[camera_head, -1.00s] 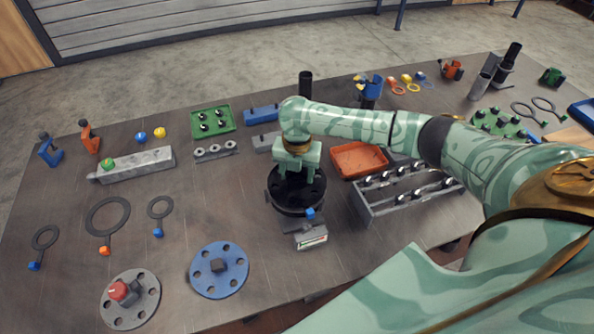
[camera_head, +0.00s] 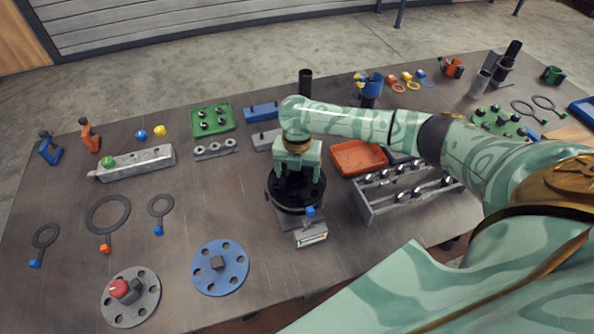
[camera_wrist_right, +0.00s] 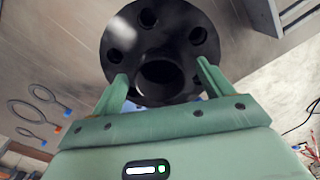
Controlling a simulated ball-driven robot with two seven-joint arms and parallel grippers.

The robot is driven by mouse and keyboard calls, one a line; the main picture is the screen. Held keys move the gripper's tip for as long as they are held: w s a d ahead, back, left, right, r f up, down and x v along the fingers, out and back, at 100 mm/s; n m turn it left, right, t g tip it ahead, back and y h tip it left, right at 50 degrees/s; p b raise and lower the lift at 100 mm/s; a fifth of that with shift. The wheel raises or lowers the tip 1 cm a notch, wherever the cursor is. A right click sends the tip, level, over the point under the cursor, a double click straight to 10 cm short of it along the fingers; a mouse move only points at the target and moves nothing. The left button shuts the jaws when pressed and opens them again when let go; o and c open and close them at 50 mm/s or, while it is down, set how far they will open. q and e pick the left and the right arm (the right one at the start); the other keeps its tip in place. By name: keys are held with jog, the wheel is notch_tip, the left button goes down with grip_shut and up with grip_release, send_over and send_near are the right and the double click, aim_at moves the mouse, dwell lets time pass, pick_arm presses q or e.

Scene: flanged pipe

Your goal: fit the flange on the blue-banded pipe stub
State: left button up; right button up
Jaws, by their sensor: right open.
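The black flange (camera_head: 283,201) has a ring of bolt holes and a raised centre hub. It lies on a grey stand near the middle of the table, and shows large in the right wrist view (camera_wrist_right: 130,35). My right gripper (camera_head: 298,176) is directly above it, pointing down and open. In the right wrist view its fingers (camera_wrist_right: 162,76) stand either side of the hub; I cannot tell whether they touch it. A dark upright piece with a blue band (camera_head: 371,88), apparently the blue-banded stub, stands behind my right arm. My left gripper is out of view.
A black upright pipe (camera_head: 305,83) stands behind my right wrist. An orange tray (camera_head: 358,157) and a grey rack (camera_head: 405,190) are close on the right. A blue disc (camera_head: 219,267) lies front left. Bare table lies left of the flange.

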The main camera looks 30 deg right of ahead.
notch_tip(320, 180, up, 25)
jog(key=p, duration=1.7)
